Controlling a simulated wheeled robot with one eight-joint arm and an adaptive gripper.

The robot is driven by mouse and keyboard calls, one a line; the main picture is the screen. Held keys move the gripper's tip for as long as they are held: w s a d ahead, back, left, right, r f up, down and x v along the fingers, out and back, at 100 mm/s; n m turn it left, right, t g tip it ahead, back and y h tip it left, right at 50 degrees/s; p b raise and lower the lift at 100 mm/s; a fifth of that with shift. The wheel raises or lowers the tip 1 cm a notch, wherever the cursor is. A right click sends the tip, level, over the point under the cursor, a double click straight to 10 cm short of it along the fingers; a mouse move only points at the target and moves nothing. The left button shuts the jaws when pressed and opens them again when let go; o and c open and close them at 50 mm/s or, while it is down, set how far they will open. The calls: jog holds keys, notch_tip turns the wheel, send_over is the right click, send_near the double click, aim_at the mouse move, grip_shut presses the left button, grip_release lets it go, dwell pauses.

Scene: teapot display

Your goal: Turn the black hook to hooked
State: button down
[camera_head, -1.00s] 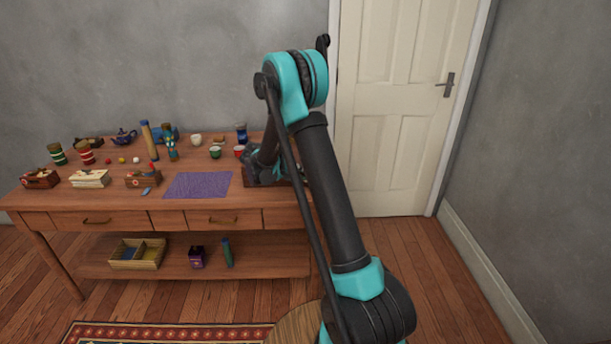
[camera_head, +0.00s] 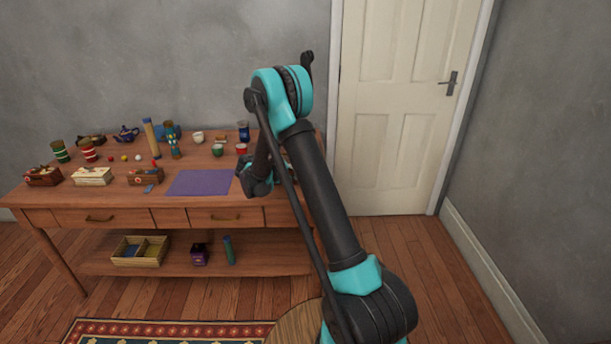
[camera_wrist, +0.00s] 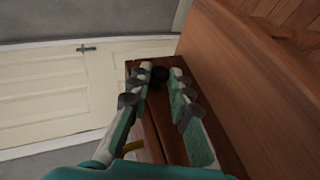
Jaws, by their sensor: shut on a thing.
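In the wrist view my gripper (camera_wrist: 164,76) has its two teal and grey fingers around a small dark rounded piece (camera_wrist: 158,74), which looks like the black hook. The fingertips hide its shape, so I cannot tell which way it is turned. A brown wooden surface (camera_wrist: 170,142) lies behind and between the fingers. In the head view my gripper (camera_head: 250,180) is low over the right end of the table, right of the purple mat (camera_head: 200,182). The hook cannot be made out there behind my arm.
The wooden table (camera_head: 180,216) carries several cups, boxes and a purple teapot (camera_head: 126,134) on its left and back. A red cup (camera_head: 241,149) and a blue jar (camera_head: 243,131) stand just behind my gripper. A white door (camera_head: 398,120) is at the back right.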

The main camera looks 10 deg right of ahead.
jog(key=c, duration=1.4)
grip_release()
jog(key=v, duration=1.2)
jog(key=s+d+r+y, duration=0.1)
jog(key=s+d+y, duration=0.2)
jog(key=s+d, duration=0.3)
jog(key=s+d+y, duration=0.3)
jog(key=s+d, duration=0.1)
jog(key=s, duration=0.5)
jog(key=s+a+f+y, duration=0.1)
jog(key=s+f+y, duration=0.1)
jog(key=s, duration=0.8)
jog(key=s+a+f+t+y, duration=0.1)
jog(key=s+y, duration=0.4)
jog(key=s, duration=0.5)
jog(key=shift+s+a+f+m, duration=0.25)
jog(key=shift+f+m, duration=0.15)
jog(key=shift+f, duration=0.2)
